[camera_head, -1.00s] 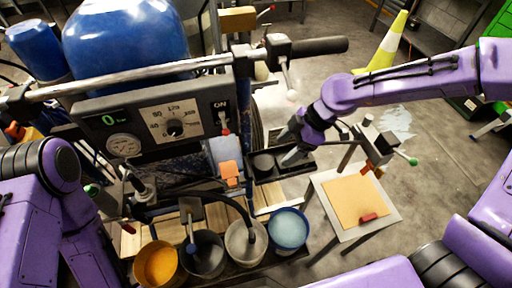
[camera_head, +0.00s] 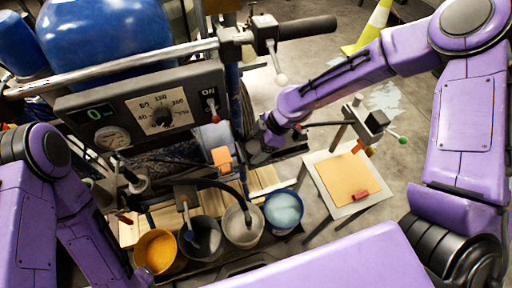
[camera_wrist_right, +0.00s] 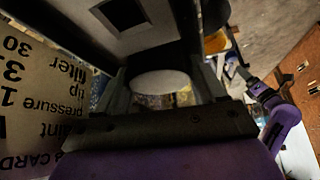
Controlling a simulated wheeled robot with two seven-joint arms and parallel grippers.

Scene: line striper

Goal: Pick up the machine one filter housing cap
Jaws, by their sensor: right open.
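My right gripper (camera_head: 258,154) reaches in from the right and points down at the dark filter area of the machine, just right of the orange block. In the right wrist view its two fingers (camera_wrist_right: 163,92) are apart, with a pale round top (camera_wrist_right: 160,80) between and beyond them. This may be the filter housing cap, but I cannot tell for sure, nor whether the fingers touch it. In the head view the gripper and wrist cover the cap's place. My left arm is at the left, and its gripper does not show.
Paint buckets, including a blue one (camera_head: 283,208), line the front. A small table (camera_head: 347,182) with a tan board is at the right. A printed cardboard piece (camera_wrist_right: 38,105) is at the left in the wrist view.

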